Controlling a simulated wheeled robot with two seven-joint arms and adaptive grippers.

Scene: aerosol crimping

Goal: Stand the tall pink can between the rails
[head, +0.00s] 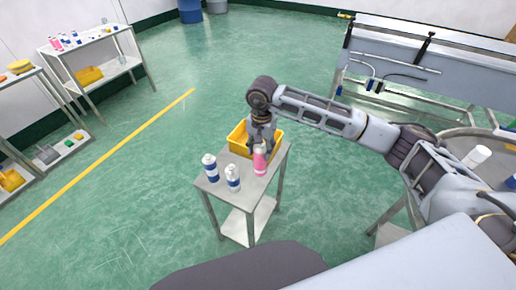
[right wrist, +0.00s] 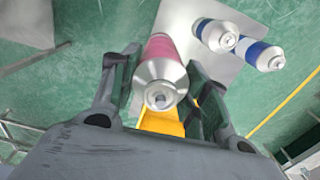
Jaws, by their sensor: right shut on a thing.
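The tall pink can (head: 260,160) stands at the right side of a small grey table (head: 213,190). My right gripper (head: 262,143) reaches it from above and is shut on it near its top. In the right wrist view the pink can (right wrist: 160,68) sits between the two fingers of the right gripper (right wrist: 163,88), its silver shoulder and nozzle facing the camera. I cannot tell whether its base touches the table. My left gripper is not in view. The rails (head: 430,45) may be on the long machine at the upper right; I cannot tell for sure.
Two blue-and-white cans (head: 210,168) (head: 233,178) stand left of the pink can. A yellow bin (head: 238,136) is behind it on the same table. A round table with a white cylinder (head: 477,156) is at the right. Shelves (head: 95,60) stand at the left; the green floor between is clear.

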